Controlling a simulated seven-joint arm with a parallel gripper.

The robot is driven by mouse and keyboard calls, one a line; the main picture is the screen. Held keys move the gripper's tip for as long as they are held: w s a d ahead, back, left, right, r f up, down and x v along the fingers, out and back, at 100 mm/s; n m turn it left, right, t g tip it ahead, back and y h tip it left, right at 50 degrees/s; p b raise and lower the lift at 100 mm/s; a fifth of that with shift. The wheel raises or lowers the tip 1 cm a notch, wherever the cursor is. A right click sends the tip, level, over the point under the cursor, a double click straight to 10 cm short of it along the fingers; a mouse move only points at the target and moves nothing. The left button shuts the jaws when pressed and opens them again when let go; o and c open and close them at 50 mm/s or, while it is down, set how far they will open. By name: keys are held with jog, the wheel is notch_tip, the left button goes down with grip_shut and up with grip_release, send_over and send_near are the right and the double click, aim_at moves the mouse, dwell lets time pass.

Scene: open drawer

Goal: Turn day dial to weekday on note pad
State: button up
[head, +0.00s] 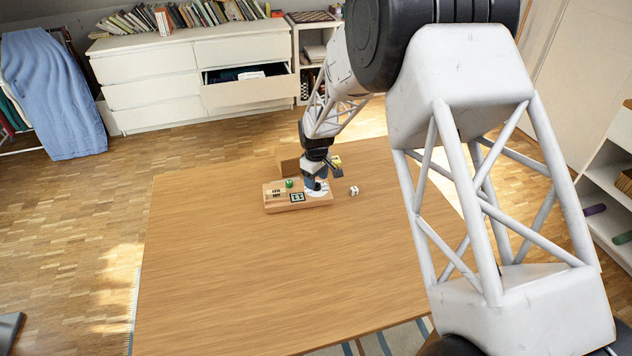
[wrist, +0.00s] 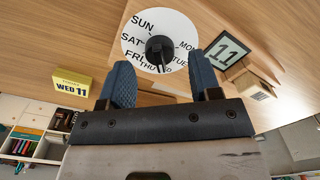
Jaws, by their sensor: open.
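The day dial (wrist: 180,28) is a white disc printed with day names, with a black knob (wrist: 159,50) at its centre. I cannot tell surely which day its pointer marks. My gripper (wrist: 162,76) is open, its two blue fingers on either side of the knob in the wrist view, apart from it. In the head view my gripper (head: 317,186) is low over the right end of the wooden board (head: 285,207), partly hiding the dial (head: 319,193). The yellow note pad (wrist: 72,88) reads "WED 11"; in the head view it (head: 337,160) shows behind my gripper.
A framed "11" card (wrist: 228,52) sits beside the dial. A green die (head: 289,183) is on the board, a white die (head: 353,190) on the table to its right. A wooden block (head: 288,158) stands behind. The table front (head: 270,280) is clear.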

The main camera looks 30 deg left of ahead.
aim_at(317, 183)
jog(key=shift+r, duration=3.1)
jog(key=shift+d+r, duration=0.15)
jog(key=s+d+r+m, duration=0.1)
jog(key=d+r+m, duration=0.1)
jog(key=d+r, duration=0.55)
jog(key=s+d+r+m+t, duration=0.15)
jog(key=d+r, duration=0.35)
jog(key=d, duration=0.6)
jog(key=s+d+r+m+g, duration=0.1)
jog(key=d+r+m, duration=0.1)
jog(key=d+r, duration=0.55)
jog(key=s+d+r+m+t, duration=0.1)
jog(key=s+d+r+m, duration=0.15)
jog(key=s+d, duration=0.45)
jog(key=s+d+r+m, duration=0.2)
jog(key=s+d+r, duration=0.15)
jog(key=d, duration=0.75)
jog(key=s+d+m, duration=0.3)
jog(key=s+d, duration=0.4)
jog(key=s, duration=0.4)
jog(key=s+d+m+t, duration=0.1)
jog(key=s+d+m, duration=0.2)
jog(key=s+d, duration=0.5)
jog(key=shift+s+d+f, duration=0.15)
jog(key=shift+s+f, duration=0.2)
jog(key=shift+s, duration=1.7)
